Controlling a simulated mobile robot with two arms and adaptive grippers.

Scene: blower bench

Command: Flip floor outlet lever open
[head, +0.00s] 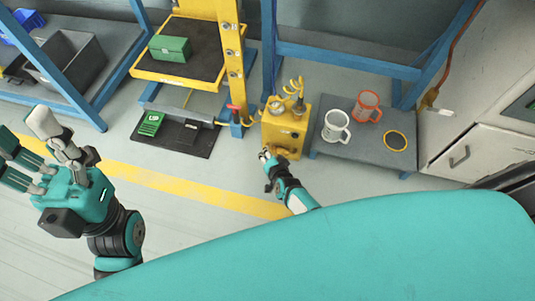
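A yellow box (286,129) with brass fittings (277,106) on top stands on the floor at the centre. A small red handle (235,113) sits beside it, by the foot of the yellow post. I cannot tell for certain which part is the floor outlet lever. My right gripper (266,157) is low, just in front of the yellow box near its lower left; it is too small to tell whether it touches or how far its fingers are closed. My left gripper (38,155) is at the far left, fingers spread and empty, away from the box.
A low grey table (358,151) right of the box holds a white mug (336,126), an orange mug (367,106) and a yellow-rimmed disc (395,141). A yellow-edged platform (200,75) holds a green box (170,48). A black mat (178,140) lies below. Floor in front is clear.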

